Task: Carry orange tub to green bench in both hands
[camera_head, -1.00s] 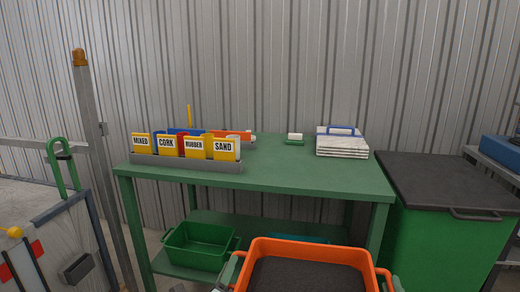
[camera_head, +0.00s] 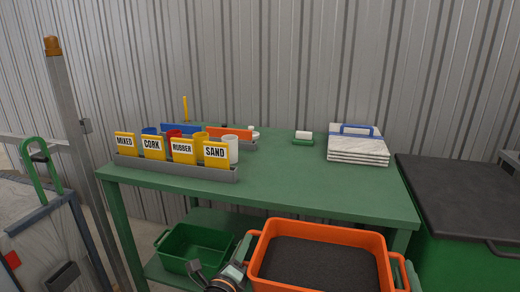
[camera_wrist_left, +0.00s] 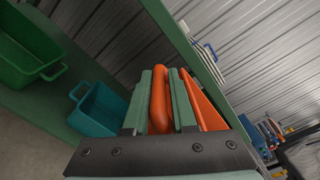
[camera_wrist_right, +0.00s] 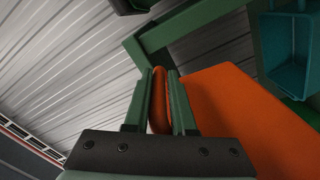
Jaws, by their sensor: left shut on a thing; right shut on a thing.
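The orange tub (camera_head: 321,228), filled with dark granules, is at the bottom of the head view, in front of the green bench (camera_head: 270,190). My left gripper (camera_head: 243,252) is shut on the tub's left side; the left wrist view shows its fingers (camera_wrist_left: 160,102) around the orange handle. My right gripper (camera_head: 408,274) is at the tub's right side, mostly cut off by the frame; in the right wrist view its fingers (camera_wrist_right: 160,102) are shut on the other orange handle. The tub looks level. Its underside is hidden.
The bench's front middle is clear. A green crate (camera_head: 195,248) sits below; a black-lidded green bin (camera_head: 465,200) stands right.

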